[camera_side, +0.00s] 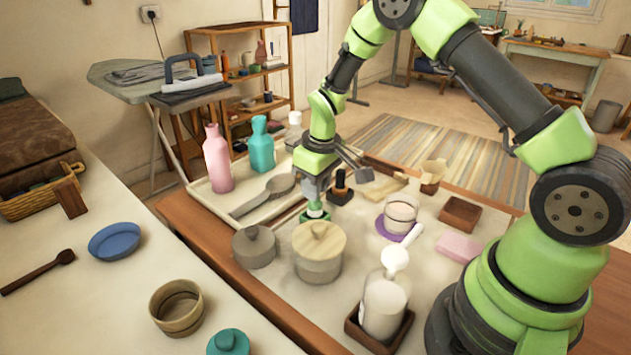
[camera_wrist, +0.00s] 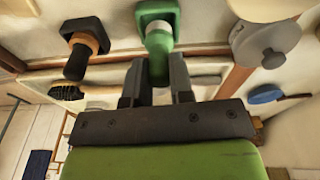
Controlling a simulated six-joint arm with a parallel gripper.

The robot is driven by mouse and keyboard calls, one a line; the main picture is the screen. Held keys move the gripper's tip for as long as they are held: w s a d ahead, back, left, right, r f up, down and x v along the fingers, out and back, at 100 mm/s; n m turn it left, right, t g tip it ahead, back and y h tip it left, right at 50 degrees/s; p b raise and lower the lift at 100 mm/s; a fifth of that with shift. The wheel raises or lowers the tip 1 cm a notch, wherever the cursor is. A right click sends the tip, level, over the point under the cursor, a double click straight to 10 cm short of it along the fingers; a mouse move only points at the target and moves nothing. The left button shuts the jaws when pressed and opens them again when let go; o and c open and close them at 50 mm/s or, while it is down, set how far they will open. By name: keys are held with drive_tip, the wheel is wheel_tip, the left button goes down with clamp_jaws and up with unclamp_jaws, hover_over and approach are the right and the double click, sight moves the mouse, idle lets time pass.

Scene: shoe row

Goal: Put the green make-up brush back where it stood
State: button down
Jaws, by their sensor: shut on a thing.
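The green make-up brush (camera_wrist: 157,60) is upright between the fingers of my gripper (camera_wrist: 156,82), which is shut on it. In the side view my gripper (camera_side: 316,193) points down at the brush, whose pale part (camera_side: 314,208) shows just below the fingers. A green square holder (camera_wrist: 168,12) is at the brush's far end in the wrist view; it also shows low under the gripper in the side view (camera_side: 306,217). I cannot tell whether the brush touches the holder's bottom. A black holder with a dark brush (camera_side: 340,188) stands just to the right.
A grey lidded pot (camera_side: 255,248) and a wood-lidded pot (camera_side: 318,262) stand close in front. A pale tray (camera_side: 192,189) with pink (camera_side: 217,160) and teal (camera_side: 262,146) bottles lies at the left.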

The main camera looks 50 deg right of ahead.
drive_tip(key=shift+f, duration=0.2)
drive_tip(key=shift+f, duration=0.4)
drive_tip(key=shift+f, duration=0.3)
idle(0.4)
drive_tip(key=c, duration=0.9)
unclamp_jaws()
